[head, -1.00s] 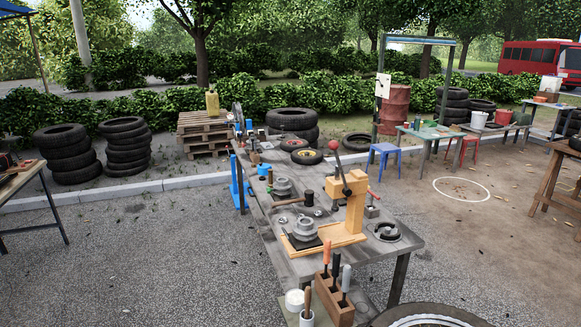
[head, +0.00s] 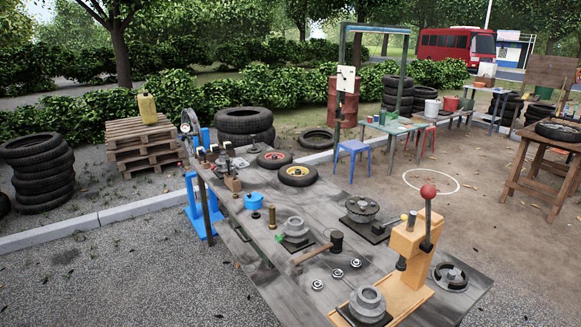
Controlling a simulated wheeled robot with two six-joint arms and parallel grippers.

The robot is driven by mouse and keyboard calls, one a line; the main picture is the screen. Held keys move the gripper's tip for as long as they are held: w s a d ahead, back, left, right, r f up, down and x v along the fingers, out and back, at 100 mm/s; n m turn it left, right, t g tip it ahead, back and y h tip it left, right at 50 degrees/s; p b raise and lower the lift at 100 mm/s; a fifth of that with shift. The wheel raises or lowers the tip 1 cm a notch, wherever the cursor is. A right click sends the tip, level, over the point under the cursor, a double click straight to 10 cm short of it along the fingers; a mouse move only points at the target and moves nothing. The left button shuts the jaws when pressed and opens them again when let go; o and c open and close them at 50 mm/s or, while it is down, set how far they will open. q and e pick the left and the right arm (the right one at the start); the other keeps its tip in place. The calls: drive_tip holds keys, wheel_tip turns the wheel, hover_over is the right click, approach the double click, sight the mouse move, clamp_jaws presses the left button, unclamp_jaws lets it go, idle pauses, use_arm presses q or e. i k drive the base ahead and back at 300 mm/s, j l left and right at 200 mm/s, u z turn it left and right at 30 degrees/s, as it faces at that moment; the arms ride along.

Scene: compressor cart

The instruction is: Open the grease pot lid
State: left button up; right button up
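No pot that I can surely name as the grease pot shows now. A small blue pot-like container (head: 254,201) stands on the long grey workbench (head: 232,208), towards its far left part; I cannot tell whether it has a lid. Neither of my grippers is in view.
On the bench are a wooden press with a red-knobbed lever (head: 408,245), a hammer (head: 318,247), a grey stepped part (head: 295,228), a dark round disc (head: 362,209) and small wheels (head: 298,175). Open gravel (head: 130,270) lies left of the bench.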

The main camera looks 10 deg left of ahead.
sight(253, 197)
drive_tip(key=i+j+z, duration=0.1)
drive_tip(key=i+j, duration=0.25)
drive_tip(key=j, duration=0.25)
drive_tip(key=i+j+z, duration=0.25)
drive_tip(key=j, duration=0.4)
drive_tip(key=i+j, duration=0.25)
drive_tip(key=i+j+z, duration=0.15)
drive_tip(key=j, duration=0.3)
drive_tip(key=i+j+z, duration=0.1)
drive_tip(key=j, duration=0.25)
drive_tip(key=i, duration=0.05)
